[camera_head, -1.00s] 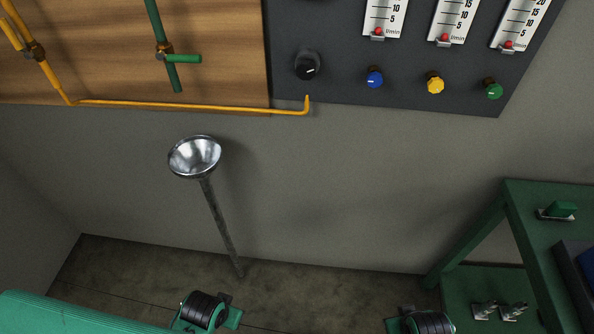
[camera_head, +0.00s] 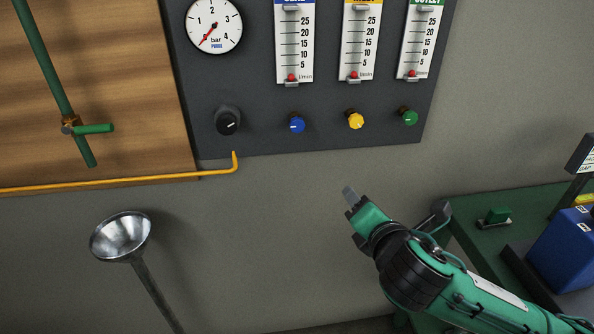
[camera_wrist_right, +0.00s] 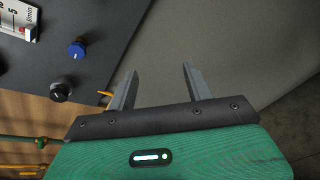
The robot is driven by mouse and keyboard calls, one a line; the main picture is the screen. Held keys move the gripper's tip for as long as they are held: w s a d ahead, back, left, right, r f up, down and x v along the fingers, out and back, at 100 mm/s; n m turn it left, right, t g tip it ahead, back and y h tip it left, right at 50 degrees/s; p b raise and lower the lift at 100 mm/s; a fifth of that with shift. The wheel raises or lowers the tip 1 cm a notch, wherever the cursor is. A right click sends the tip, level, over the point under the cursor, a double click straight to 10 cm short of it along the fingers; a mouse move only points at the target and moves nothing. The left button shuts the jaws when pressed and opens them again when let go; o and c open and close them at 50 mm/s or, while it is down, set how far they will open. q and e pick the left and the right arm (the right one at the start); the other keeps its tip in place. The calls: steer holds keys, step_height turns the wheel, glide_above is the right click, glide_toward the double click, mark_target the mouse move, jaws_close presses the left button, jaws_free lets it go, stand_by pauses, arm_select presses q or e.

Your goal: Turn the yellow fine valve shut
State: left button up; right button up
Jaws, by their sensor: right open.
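The yellow fine valve (camera_head: 355,120) is a small round knob on the dark panel in the head view, under the middle flowmeter (camera_head: 360,40). The flowmeter's red float sits at the bottom of its scale. My right gripper (camera_head: 350,198) is below the yellow valve and apart from it. In the right wrist view the right gripper (camera_wrist_right: 158,80) is open, with nothing between its two fingers. The yellow valve does not show in the wrist view. My left gripper is not in view.
A blue knob (camera_head: 296,124), a green knob (camera_head: 409,117) and a black knob (camera_head: 227,121) flank the yellow one. A pressure gauge (camera_head: 214,26) hangs at upper left. A metal funnel (camera_head: 121,236) and a green bench (camera_head: 500,240) stand lower. The wall below the panel is clear.

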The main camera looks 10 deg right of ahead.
mark_target(357, 123)
step_height(357, 123, up, 9)
steer(key=w+d+n+t, duration=0.2)
steer(key=n+t, duration=0.1)
steer(key=n, duration=0.5)
steer(key=w, duration=1.3)
steer(key=shift+a+r, duration=0.1)
steer(key=shift+r, duration=0.05)
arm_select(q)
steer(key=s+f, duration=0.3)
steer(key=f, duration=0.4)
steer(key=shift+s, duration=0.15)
arm_select(e)
steer(key=shift+w, duration=0.35)
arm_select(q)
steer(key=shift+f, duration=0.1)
arm_select(e)
steer(key=c, duration=1)
